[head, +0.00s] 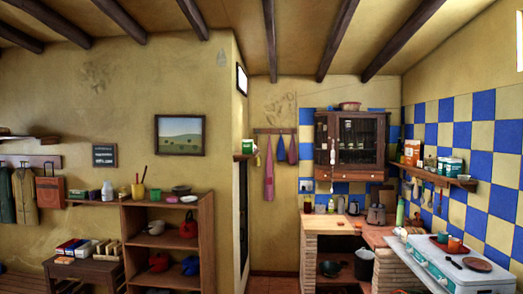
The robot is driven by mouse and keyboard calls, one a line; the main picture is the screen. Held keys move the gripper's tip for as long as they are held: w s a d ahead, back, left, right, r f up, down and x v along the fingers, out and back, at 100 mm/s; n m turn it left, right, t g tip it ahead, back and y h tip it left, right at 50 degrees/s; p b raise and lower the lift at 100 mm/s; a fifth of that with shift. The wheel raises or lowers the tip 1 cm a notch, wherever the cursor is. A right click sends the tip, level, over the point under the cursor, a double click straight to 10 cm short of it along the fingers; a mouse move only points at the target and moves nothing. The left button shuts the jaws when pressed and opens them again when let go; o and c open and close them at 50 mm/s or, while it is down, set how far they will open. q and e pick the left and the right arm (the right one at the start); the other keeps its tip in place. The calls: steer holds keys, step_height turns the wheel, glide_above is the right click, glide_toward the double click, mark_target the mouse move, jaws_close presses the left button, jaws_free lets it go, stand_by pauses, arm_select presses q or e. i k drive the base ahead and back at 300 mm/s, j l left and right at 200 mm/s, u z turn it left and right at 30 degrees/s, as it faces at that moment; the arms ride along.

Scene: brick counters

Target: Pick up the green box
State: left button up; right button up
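More than one box with green on it is in view, and I cannot tell which one the task means. Farther along that shelf is a teal-green box (453,167). A small box (248,146) with green on it stands on a little ledge at the wall corner in the middle. All are small and far away. Neither of my grippers is in view.
A wooden shelf unit (127,232) with pots and bowls stands at centre left. A small table (88,269) holds boxes. At right are brick counters (398,268) and a pale stove (458,268) with cups. A glass-fronted cabinet (382,143) hangs on the back wall.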

mark_target(246, 145)
steer(key=i+z, duration=0.2)
steer(key=i, duration=2.9)
